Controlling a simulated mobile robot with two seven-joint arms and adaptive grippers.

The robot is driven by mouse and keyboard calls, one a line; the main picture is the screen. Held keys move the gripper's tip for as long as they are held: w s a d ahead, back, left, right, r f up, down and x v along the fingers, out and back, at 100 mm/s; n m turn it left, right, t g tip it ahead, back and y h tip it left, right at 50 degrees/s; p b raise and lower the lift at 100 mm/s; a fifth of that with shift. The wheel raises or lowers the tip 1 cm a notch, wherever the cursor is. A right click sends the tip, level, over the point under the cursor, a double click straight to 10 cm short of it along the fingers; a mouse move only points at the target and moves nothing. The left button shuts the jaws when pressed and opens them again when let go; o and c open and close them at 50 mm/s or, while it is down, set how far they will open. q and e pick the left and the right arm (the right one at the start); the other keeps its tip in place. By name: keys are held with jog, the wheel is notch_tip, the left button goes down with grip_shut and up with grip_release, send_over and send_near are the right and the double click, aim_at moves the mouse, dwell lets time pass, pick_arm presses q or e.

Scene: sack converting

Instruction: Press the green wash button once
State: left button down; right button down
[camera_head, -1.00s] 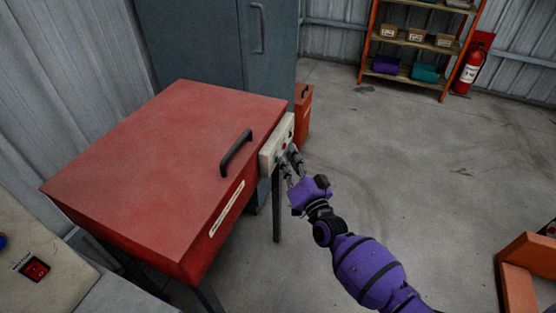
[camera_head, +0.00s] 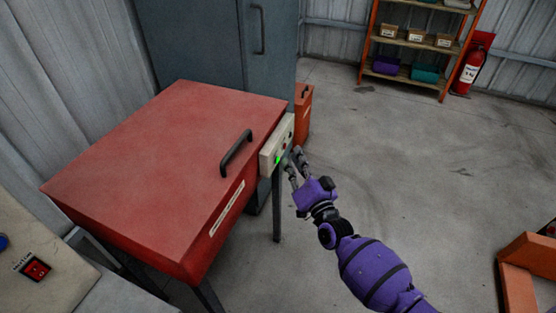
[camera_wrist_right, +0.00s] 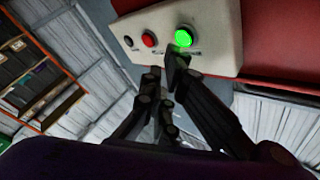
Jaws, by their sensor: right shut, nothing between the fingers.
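The green button (camera_head: 278,159) glows bright green on the cream control panel (camera_head: 268,161) at the right side of the red washer cabinet (camera_head: 170,150). In the right wrist view, the green button (camera_wrist_right: 184,37) is rightmost on the panel (camera_wrist_right: 212,22), beside a red button (camera_wrist_right: 149,40) and a black knob (camera_wrist_right: 128,41). My right gripper (camera_head: 292,157) is shut and empty, its fingertips just in front of the panel. In the right wrist view, one fingertip sits right below the green button; I cannot tell whether it touches. My left gripper is not in view.
The cabinet lid has a black handle (camera_head: 236,151). A bench (camera_head: 70,262) with a red switch (camera_head: 36,269) is at lower left. A grey locker (camera_head: 215,45) stands behind. An orange frame (camera_head: 518,285) is at lower right.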

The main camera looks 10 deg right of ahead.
jog(key=s+d, duration=0.2)
jog(key=d, duration=0.2)
jog(key=shift+s+d, duration=0.1)
jog(key=shift+s, duration=0.3)
dwell(0.9)
